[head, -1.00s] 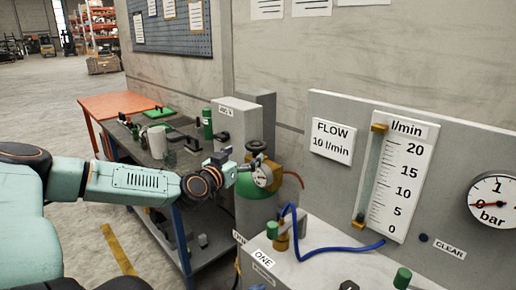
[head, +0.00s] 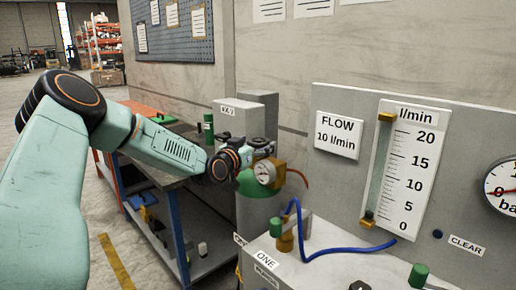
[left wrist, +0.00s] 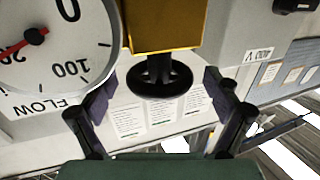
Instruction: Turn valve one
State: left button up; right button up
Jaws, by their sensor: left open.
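A brass fitting with a green knob (head: 276,227) stands on the grey box beside a label reading ONE (head: 265,255), in the head view. A green gas cylinder (head: 250,183) with a brass block and round gauge (head: 265,172) stands behind it. My left gripper (head: 255,148) is at the top of that cylinder, partly hidden by its own wrist. In the left wrist view a black handwheel (left wrist: 160,80) on a brass block lies between the spread fingers of my left gripper (left wrist: 158,88). No clear contact shows. My right gripper is not in view.
A blue hose (head: 340,249) curves over the box from the brass fitting. A panel with a FLOW 10 l/min sign (head: 338,134), a flow scale (head: 405,165) and a bar gauge (head: 502,188) stands behind. A workbench (head: 172,183) lies left, below my left arm.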

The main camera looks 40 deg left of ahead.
pick_arm(q)
jog(key=shift+w+a, duration=0.1)
jog(key=shift+w, duration=0.35)
jog(key=c, duration=1.2)
jog(key=shift+o, duration=0.2)
